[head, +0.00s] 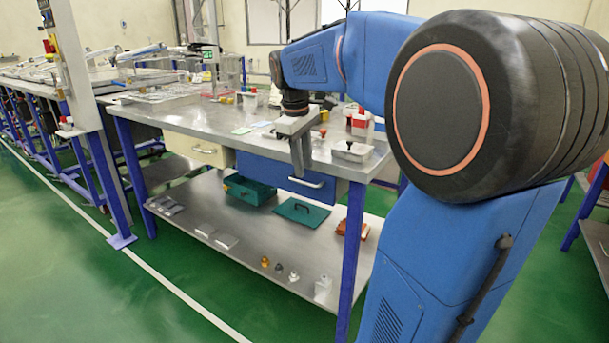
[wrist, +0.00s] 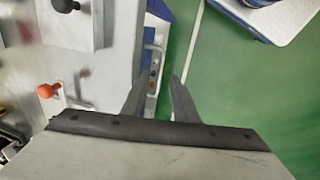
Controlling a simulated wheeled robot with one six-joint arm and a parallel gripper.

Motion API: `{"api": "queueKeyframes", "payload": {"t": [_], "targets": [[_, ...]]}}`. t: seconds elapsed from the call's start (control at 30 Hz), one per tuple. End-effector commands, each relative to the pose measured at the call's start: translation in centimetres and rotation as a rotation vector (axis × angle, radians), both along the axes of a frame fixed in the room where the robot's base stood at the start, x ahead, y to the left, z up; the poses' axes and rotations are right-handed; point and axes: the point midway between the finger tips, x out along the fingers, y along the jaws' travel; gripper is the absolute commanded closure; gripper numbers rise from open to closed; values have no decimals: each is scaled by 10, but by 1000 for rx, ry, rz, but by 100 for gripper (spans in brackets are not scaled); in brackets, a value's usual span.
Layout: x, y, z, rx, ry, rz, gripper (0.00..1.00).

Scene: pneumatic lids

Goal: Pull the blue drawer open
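The blue drawer (head: 262,174) sits under the tabletop at the right side of the workbench, its front looking about flush with the bench edge. Its pale bar handle (head: 305,183) is low on the front; a pale handle (wrist: 158,50) also shows beyond my fingertips in the wrist view. My gripper (head: 301,172) points down in front of the drawer, close to the handle. In the wrist view my gripper (wrist: 158,77) has its two fingers apart with nothing held between them. I cannot tell whether a finger touches the handle.
A beige drawer (head: 197,148) is to the left. The metal tabletop (head: 215,119) carries a grey box (head: 352,151) and red-topped items near its right edge. The lower shelf (head: 225,222) holds a green box (head: 248,190) and a green lid (head: 301,212). Green floor in front is clear.

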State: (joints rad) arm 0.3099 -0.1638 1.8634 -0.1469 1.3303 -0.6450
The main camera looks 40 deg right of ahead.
Motion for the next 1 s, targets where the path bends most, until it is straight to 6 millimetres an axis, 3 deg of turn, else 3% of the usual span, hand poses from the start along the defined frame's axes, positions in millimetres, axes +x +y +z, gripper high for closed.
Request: {"api": "queueKeyframes", "payload": {"t": [0.1, 0.3, 0.67, 0.8, 1.0], "targets": [[1, -3, -18, 0, 2, -1, 74], [2, -6, -35, 0, 0, 0, 74], [2, -7, -40, 0, 0, 0, 74], [2, -7, -40, 0, 0, 0, 100], [2, -7, -40, 0, 0, 0, 100]]}}
